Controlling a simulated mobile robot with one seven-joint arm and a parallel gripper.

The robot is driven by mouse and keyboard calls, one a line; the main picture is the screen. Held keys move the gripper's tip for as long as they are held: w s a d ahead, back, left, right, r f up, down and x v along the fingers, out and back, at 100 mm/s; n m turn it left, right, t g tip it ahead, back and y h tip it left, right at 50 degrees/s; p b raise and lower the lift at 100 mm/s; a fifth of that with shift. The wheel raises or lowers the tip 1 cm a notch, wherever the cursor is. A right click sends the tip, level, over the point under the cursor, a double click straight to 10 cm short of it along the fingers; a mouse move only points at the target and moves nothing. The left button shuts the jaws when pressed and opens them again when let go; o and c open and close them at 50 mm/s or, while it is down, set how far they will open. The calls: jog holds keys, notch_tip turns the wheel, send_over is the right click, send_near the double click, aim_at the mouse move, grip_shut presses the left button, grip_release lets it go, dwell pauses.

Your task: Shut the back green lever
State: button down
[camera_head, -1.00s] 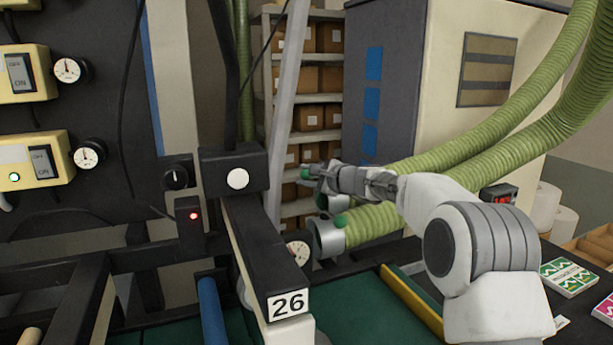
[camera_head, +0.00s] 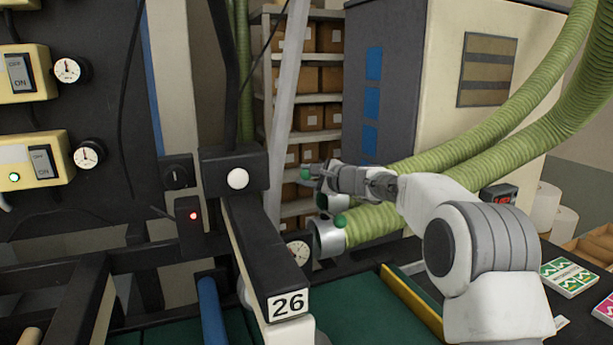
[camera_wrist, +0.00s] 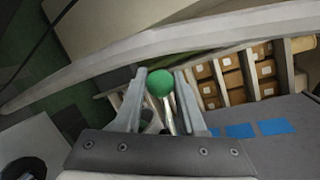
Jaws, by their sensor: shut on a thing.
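The back green lever shows as a green ball knob (camera_head: 305,174) at the tip of my gripper (camera_head: 318,174) in the head view. In the wrist view the green knob (camera_wrist: 160,82) stands on a thin pale rod between the two fingers of my gripper (camera_wrist: 160,90). The gripper is shut on this lever; the exact contact is hard to see. A second green knob (camera_head: 341,221) sits on the metal collar of the front hose, below my gripper and apart from it. The base of the back lever is mostly hidden by my gripper.
Green ribbed hoses (camera_head: 470,150) run behind and beside my arm. A black beam marked 26 (camera_head: 262,255) and a slanted grey post (camera_head: 290,70) stand to the left. Shelves with boxes (camera_head: 322,117) and a grey cabinet (camera_head: 385,60) are behind.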

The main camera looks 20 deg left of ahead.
dwell(0.4)
jog(key=d+n+g+y+p, duration=0.1)
jog(key=n+g+p, duration=0.1)
jog(key=s+d+n+g+y+p, duration=0.1)
jog(key=n+g+p, duration=0.1)
jog(key=g+p, duration=0.1)
jog(key=s+d+n+g+y+p, duration=0.1)
jog(key=n+g+p, duration=0.1)
jog(key=shift+s+d+g, duration=0.1)
jog(key=shift+s+g, duration=0.1)
jog(key=shift+g, duration=0.1)
jog(key=shift+s+d+n+g+p, duration=0.15)
jog(key=shift+d+n+g+p, duration=0.2)
jog(key=shift+n+g, duration=0.55)
dwell(0.4)
jog(key=c, duration=0.5)
grip_release()
